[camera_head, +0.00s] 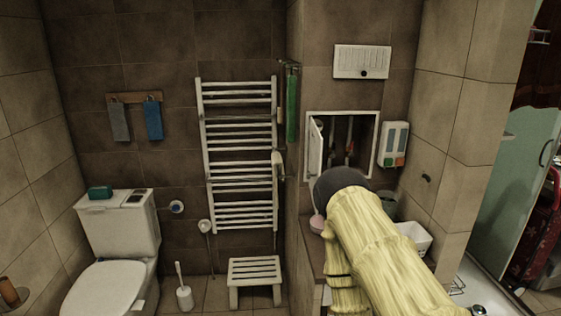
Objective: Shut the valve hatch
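The valve hatch is a white-framed opening (341,114) in the brown tiled wall, right of centre. Its white door (316,146) stands open, swung outward at the left side of the frame. Pipes (350,135) show in the dark recess. My arm (385,245), in a yellow sleeve, reaches up from the bottom right. Its dark rounded end (340,180) overlaps the lower edge of the hatch in the picture. My gripper's fingers are hidden behind it, so I cannot tell whether they touch the door.
A white dispenser (393,143) hangs just right of the hatch, and a white panel (361,61) is above it. A ledge (312,252) and a white basket (416,236) are beside my arm. A towel radiator (238,135), stool (254,272) and toilet (115,285) stand left.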

